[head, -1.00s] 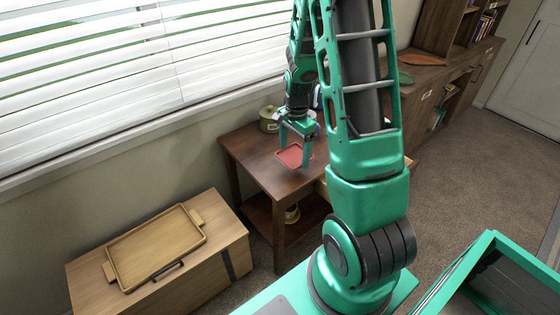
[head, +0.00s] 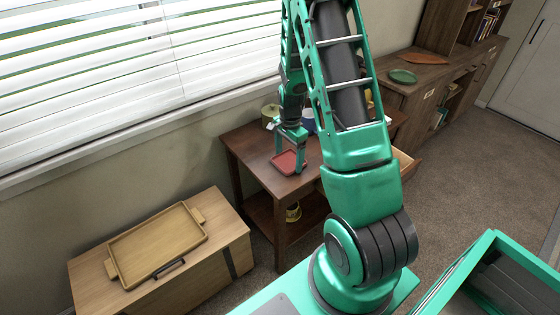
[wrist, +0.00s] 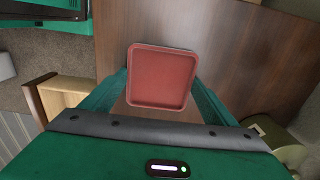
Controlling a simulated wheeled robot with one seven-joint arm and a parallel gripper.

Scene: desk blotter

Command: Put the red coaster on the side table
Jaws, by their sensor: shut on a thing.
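The red coaster (head: 287,162) is a shallow square with a raised rim, held flat at or just over the dark wood side table (head: 243,143). My gripper (head: 291,151) is shut on it from above. In the wrist view the coaster (wrist: 161,77) lies between the two green fingers, over the brown tabletop (wrist: 230,50). I cannot tell whether it touches the tabletop.
An olive pot (head: 269,111) and a blue item (head: 308,121) stand at the back of the table. A drawer (head: 405,165) is open at its right side. A wooden tray (head: 157,245) lies on a chest at left. A green plate (head: 403,76) lies on the cabinet.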

